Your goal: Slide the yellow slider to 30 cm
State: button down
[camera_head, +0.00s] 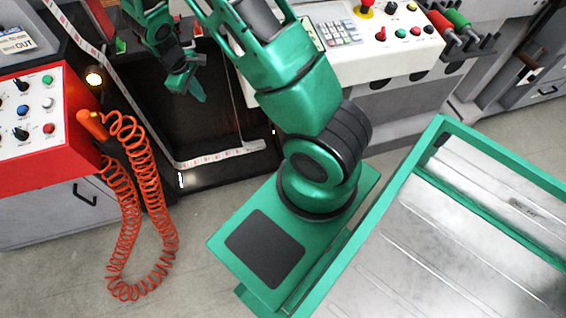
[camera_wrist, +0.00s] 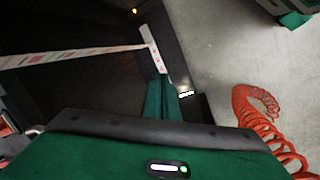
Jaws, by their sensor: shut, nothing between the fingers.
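I cannot make out the yellow slider in either view; it may be hidden or too small to see. A printed label strip (camera_head: 110,75) runs down into the dark machine bay and turns along its front edge. It also shows in the wrist view (camera_wrist: 75,55), meeting a short pale bar (camera_wrist: 152,48). My gripper (camera_head: 194,88) is shut and empty, over the dark bay and above the front part of the strip. Its green fingers (camera_wrist: 163,97) appear together in the wrist view, with the tips near the pale bar. I cannot tell whether they touch it.
A coiled orange hose (camera_head: 120,215) hangs at the left, beside a red-framed control panel (camera_head: 30,115). A white control panel (camera_head: 375,40) stands to the right of the bay (camera_head: 180,110). Some floor is open in front.

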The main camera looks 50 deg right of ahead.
jog(key=s+d+f+n+g+h, duration=0.1)
jog(key=s+d+f+n, duration=0.1)
jog(key=f, duration=1.1)
jog(key=s+d+f+n+g+h, duration=0.1)
jog(key=d+f+n+h, duration=0.15)
jog(key=f, duration=0.95)
jog(key=s+d+f+n+h, duration=0.1)
jog(key=s+d+f+n, duration=0.15)
jog(key=s+f, duration=0.4)
jog(key=s+d+f+n, duration=0.1)
jog(key=s+d+f, duration=0.25)
jog(key=f, duration=0.55)
jog(key=s+d+f+n+h, duration=0.1)
jog(key=s+d+f+n, duration=0.1)
jog(key=s+d+f, duration=0.4)
jog(key=w+d+x, duration=0.1)
jog(key=x, duration=0.6)
jog(key=shift+s+r, duration=0.35)
jog(key=shift+s, duration=0.05)
jog(key=shift+w+a, duration=0.1)
jog(key=shift+a, duration=0.05)
